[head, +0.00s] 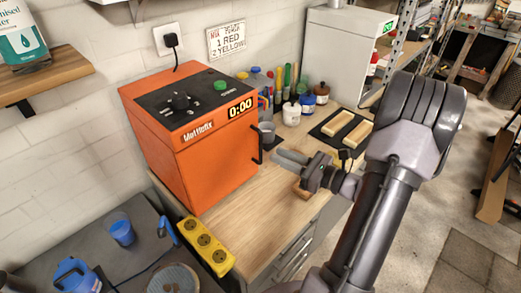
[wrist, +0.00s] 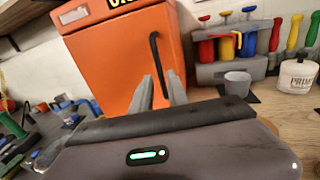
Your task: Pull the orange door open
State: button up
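The orange door (head: 212,168) is the front of an orange box-shaped oven with a "0:00" display, and it looks shut. Its upright black handle (head: 257,146) is near the door's right edge. My gripper (head: 282,157) is just right of the handle in the head view, with its fingers pointing at it and a small gap showing. In the wrist view the door (wrist: 112,62) fills the upper left. The handle (wrist: 154,50) runs down between the two open grey fingers of my gripper (wrist: 161,78). I cannot tell whether the fingers touch it.
The oven stands on a wooden worktop (head: 232,228). A yellow socket strip (head: 205,246) lies at its front left. A grey cup (head: 267,132), jars and a tool rack (wrist: 230,68) stand right of the oven. A black mat with wooden blocks (head: 338,124) lies farther back.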

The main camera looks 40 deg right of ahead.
aim_at(261, 161)
jog(key=b+x, duration=0.1)
jog(key=x, duration=0.6)
jog(key=shift+w+a, duration=0.1)
jog(key=shift+c, duration=0.4)
grip_shut()
dwell(0.8)
